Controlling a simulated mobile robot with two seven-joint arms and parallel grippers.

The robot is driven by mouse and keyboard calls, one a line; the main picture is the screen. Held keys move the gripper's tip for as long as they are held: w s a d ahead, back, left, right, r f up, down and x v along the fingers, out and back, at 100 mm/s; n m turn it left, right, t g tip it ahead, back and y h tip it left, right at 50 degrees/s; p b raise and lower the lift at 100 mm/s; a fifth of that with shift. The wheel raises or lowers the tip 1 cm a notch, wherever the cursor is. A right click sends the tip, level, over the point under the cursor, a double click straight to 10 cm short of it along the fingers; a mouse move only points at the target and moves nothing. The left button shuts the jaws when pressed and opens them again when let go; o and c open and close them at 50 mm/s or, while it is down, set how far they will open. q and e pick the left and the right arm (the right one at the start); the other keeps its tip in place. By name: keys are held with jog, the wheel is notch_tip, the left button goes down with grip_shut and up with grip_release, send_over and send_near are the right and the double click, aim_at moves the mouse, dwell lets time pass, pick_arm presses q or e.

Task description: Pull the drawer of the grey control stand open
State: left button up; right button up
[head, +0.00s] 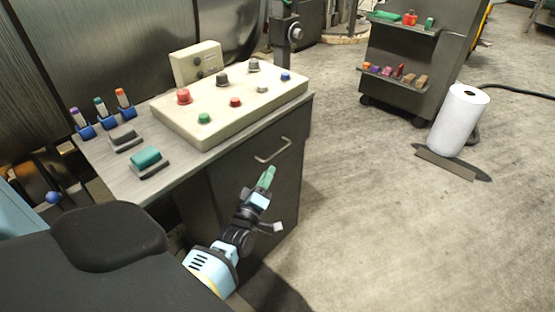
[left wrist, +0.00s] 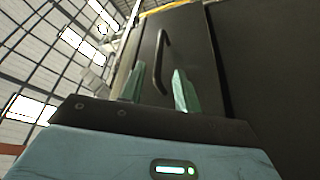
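The grey control stand (head: 232,192) has a dark drawer front (head: 285,152) on its side facing the open floor. A pale bar handle (head: 272,151) sits on that front; the drawer looks closed. My left gripper (head: 267,175) is just below the handle and apart from it in the head view. My right gripper is in neither view.
On the stand's top are a cream button panel (head: 232,105), a green block (head: 146,158) and several small upright tools on the left. A dark shelf cart (head: 400,68) and a white roll (head: 458,120) stand at the right. The floor before the drawer is clear.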

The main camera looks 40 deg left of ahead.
aim_at(276, 155)
pick_arm(q)
jog(key=shift+x, duration=3.85)
grip_shut()
